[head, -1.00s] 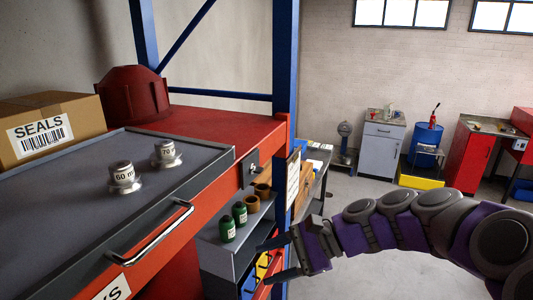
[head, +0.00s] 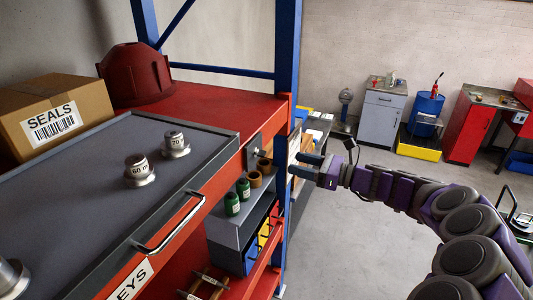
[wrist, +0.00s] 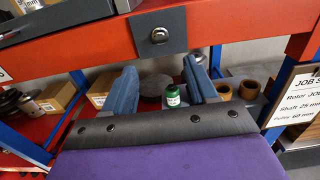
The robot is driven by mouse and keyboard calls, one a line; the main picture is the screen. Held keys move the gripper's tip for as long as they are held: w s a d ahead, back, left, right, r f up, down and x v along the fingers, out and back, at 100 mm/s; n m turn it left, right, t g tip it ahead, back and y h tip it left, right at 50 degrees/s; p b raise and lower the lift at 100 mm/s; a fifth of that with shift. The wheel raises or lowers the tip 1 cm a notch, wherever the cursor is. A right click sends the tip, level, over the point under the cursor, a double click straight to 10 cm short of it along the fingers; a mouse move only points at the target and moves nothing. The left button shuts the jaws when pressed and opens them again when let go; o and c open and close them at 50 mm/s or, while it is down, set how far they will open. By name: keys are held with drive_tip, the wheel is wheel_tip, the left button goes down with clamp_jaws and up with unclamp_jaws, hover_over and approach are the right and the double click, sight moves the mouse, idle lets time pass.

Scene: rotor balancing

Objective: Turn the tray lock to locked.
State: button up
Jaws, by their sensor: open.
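The tray lock (wrist: 159,35) is a round metal cylinder on a dark square plate, set in the red shelf beam. In the head view the lock plate (head: 253,151) sits on the beam just right of the tray's corner. The grey tray (head: 95,200) has a chrome handle and carries weights. My gripper (wrist: 160,92) is open and empty, its two blue fingers apart, pointing toward the beam below the lock in the wrist view. In the head view my gripper (head: 300,166) is right of the lock, apart from it. The lock's slot angle is too small to read.
A clipboard sheet (wrist: 296,98) hangs right of the lock by a blue post (head: 288,60). Green bottles (head: 238,197) and brown cups (head: 260,172) stand on a lower shelf. A SEALS box (head: 55,115) is on the upper shelf.

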sight(265, 154)
drive_tip(key=p+x, duration=0.1)
drive_tip(key=x, duration=1)
drive_tip(key=shift+d, duration=0.3)
drive_tip(key=c, duration=1.1)
drive_tip(key=shift+o, duration=0.2)
